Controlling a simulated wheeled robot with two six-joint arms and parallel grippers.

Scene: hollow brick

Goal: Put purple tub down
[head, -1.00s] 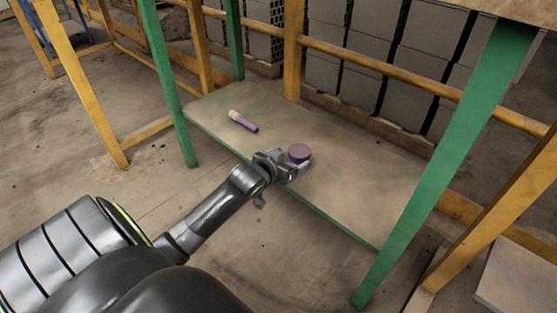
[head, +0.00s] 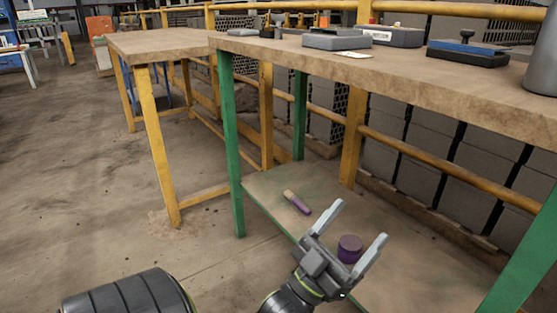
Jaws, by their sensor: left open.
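The purple tub (head: 349,248) is a short round container standing upright on the lower shelf (head: 390,280) of the green-legged table. My left gripper (head: 360,222) is open, with its two pale fingers spread wide. In the head view the tub shows between the fingers, and the gripper appears nearer to the camera than the tub. I see no finger closed on the tub. My right gripper is not in view.
A brush with a purple handle (head: 297,202) lies on the lower shelf, left of the tub. The tabletop (head: 400,66) above carries grey boxes and a blue-topped tool (head: 467,48). Green legs (head: 231,150) bound the shelf. Floor at left is clear.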

